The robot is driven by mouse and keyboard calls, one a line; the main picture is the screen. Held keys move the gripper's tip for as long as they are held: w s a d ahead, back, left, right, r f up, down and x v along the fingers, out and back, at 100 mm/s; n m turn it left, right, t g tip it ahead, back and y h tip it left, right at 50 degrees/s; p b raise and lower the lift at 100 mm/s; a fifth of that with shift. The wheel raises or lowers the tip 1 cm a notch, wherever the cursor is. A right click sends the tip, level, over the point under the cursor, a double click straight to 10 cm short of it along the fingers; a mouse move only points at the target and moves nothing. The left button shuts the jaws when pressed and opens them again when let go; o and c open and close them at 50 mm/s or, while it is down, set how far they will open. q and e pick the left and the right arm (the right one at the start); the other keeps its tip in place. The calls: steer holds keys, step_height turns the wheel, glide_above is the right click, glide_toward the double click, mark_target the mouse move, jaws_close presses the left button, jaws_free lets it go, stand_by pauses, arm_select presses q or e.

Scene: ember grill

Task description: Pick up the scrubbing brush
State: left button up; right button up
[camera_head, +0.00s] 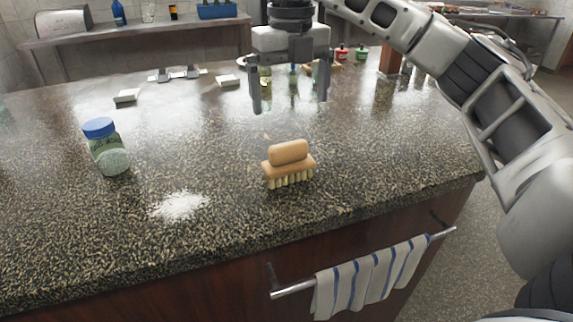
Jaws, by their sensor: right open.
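The scrubbing brush (288,163) stands on the speckled countertop near its front edge, with its tan wooden grip up and its pale bristles down. My right gripper (289,105) hangs above and behind the brush, pointing down. Its two fingers are spread apart, with nothing between them but background items seen through the gap. It does not touch the brush. My left gripper is not in view.
A jar with a blue lid (106,147) stands on the left of the counter (225,140). A patch of white powder (180,205) lies left of the brush. A striped towel (368,278) hangs on a rail below the front edge. Small bottles (361,53) stand at the back.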

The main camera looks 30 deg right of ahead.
mark_target(288, 144)
step_height(288, 144, down, 13)
steer(key=shift+w+a+f+p, duration=0.15)
steer(key=shift+f+p, duration=0.05)
steer(key=shift+p, duration=0.5)
steer(key=c, duration=0.7)
